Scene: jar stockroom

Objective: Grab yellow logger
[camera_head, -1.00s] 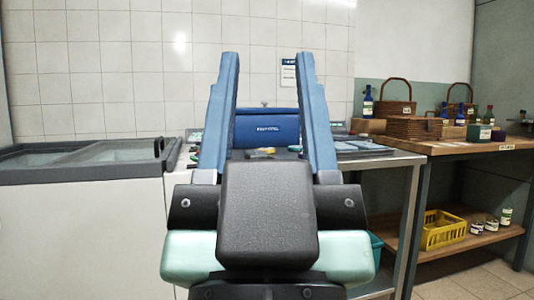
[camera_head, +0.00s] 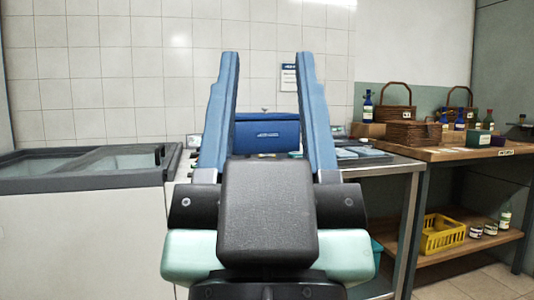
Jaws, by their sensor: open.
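My gripper (camera_head: 267,56) stands upright in the middle of the view, its two blue fingers wide apart with nothing between them. A blue box (camera_head: 266,133) with a pale label shows between the fingers, farther off on a metal-topped bench (camera_head: 385,162). Small items lie at the foot of the box, mostly hidden behind my gripper. I cannot make out a yellow logger clearly among them.
A grey-rimmed chest freezer (camera_head: 75,182) stands at the left. A wooden table (camera_head: 470,152) at the right holds wicker baskets (camera_head: 410,134) and bottles. A yellow crate (camera_head: 443,236) and jars sit on its lower shelf.

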